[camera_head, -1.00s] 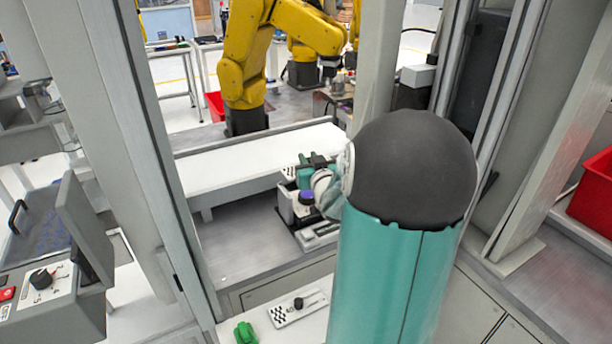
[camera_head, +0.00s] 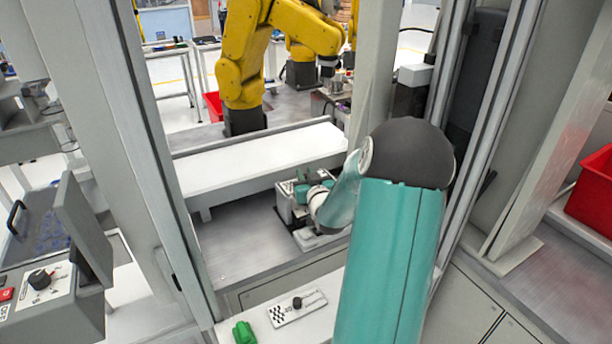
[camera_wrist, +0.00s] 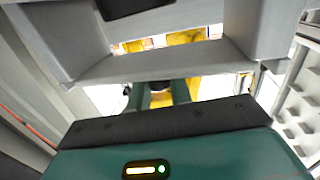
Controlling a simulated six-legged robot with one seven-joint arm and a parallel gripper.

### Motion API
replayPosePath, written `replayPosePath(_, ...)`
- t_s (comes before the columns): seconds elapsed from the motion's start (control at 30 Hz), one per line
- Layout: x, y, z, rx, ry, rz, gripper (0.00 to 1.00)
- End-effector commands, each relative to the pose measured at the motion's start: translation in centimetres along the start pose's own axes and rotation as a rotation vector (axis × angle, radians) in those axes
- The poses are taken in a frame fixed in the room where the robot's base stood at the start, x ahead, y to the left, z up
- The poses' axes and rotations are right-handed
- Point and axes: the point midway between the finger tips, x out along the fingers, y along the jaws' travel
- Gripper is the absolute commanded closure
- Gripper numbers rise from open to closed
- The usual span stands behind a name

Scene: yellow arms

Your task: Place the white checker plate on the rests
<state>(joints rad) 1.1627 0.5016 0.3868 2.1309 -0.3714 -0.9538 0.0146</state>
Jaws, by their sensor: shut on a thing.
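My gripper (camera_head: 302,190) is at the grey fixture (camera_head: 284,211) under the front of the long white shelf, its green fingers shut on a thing. A small white patch with dark dots, seemingly the white checker plate (camera_head: 287,186), shows beside the fingers at the top of the fixture; the rest of it is hidden. Whether it touches the fixture, I cannot tell. The rests cannot be made out. In the wrist view the two green fingers (camera_wrist: 162,94) have a dark piece between them, and no plate surface is clear.
The long white shelf (camera_head: 255,160) lies just behind the gripper. A second white dotted plate with a black knob (camera_head: 297,307) and a green block (camera_head: 244,333) lie on the front ledge. Grey posts (camera_head: 150,190) flank the opening. A yellow arm (camera_head: 246,62) stands beyond.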

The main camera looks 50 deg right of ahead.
Motion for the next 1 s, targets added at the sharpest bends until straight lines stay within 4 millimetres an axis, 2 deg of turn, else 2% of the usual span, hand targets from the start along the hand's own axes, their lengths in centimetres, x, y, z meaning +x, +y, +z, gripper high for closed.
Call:
replayPosePath(0.1,0.0,-0.1,0.3,0.000,0.000,-0.001,1.00)
replayPosePath(0.13,0.0,-0.1,0.3,0.000,-0.001,-0.001,0.75)
replayPosePath(0.23,0.0,0.0,0.3,0.000,-0.001,-0.001,0.57)
replayPosePath(0.63,-0.5,0.0,-0.1,-0.001,0.000,0.000,0.57)
replayPosePath(0.77,-2.4,0.0,-0.1,-0.001,-0.001,0.000,0.57)
replayPosePath(1.0,-7.7,0.0,-0.1,-0.002,-0.001,0.001,0.57)
